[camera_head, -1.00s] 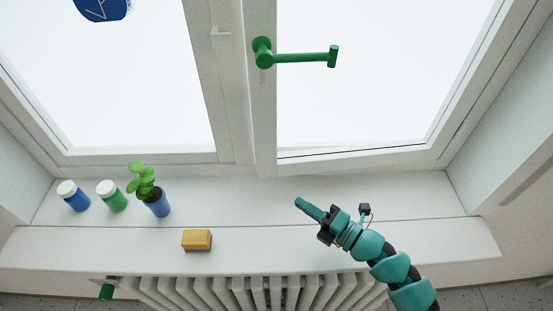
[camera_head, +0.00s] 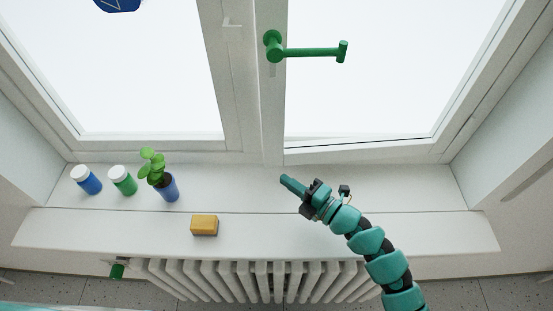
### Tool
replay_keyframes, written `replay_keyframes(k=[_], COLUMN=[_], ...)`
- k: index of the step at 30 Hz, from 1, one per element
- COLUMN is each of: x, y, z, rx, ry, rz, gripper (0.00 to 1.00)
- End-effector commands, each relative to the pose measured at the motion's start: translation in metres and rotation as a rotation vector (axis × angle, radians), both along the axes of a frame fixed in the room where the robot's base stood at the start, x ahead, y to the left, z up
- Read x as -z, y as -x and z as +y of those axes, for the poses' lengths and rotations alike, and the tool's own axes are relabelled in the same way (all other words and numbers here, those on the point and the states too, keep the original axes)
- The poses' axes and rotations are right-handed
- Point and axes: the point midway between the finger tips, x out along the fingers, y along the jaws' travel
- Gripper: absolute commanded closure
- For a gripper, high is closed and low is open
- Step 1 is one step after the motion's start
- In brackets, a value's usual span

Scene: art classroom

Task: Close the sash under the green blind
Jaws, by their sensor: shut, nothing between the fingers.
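The right window sash (camera_head: 272,115) has a green handle (camera_head: 312,52) that points level to the right. A thin dark gap shows along the sash's bottom edge, so it looks slightly ajar. No green blind is in view. My gripper (camera_head: 283,180) is shut and empty. It is over the window sill, below the bottom left corner of the right sash, pointing up and left. It is apart from the handle and sash, as far as I can tell.
On the sill (camera_head: 330,225) stand a blue jar (camera_head: 88,182), a green jar (camera_head: 124,183) and a potted plant (camera_head: 165,186). A yellow sponge-like block (camera_head: 204,225) lies near the front edge. A radiator (camera_head: 250,280) is below. The sill's right part is clear.

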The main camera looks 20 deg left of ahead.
Motion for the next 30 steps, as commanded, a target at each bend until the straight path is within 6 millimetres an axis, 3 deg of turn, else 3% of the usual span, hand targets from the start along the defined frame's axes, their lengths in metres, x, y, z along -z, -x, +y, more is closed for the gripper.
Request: replay_keyframes(k=[8, 16, 30], x=[-0.002, -0.001, 0.000], y=[-0.015, -0.045, -0.052], z=[0.040, 0.047, 0.051], rx=[-0.005, 0.002, -0.001], ry=[-0.001, 0.000, 0.001], rz=[0.004, 0.002, -0.001], gripper=[1.00, 1.00, 1.00])
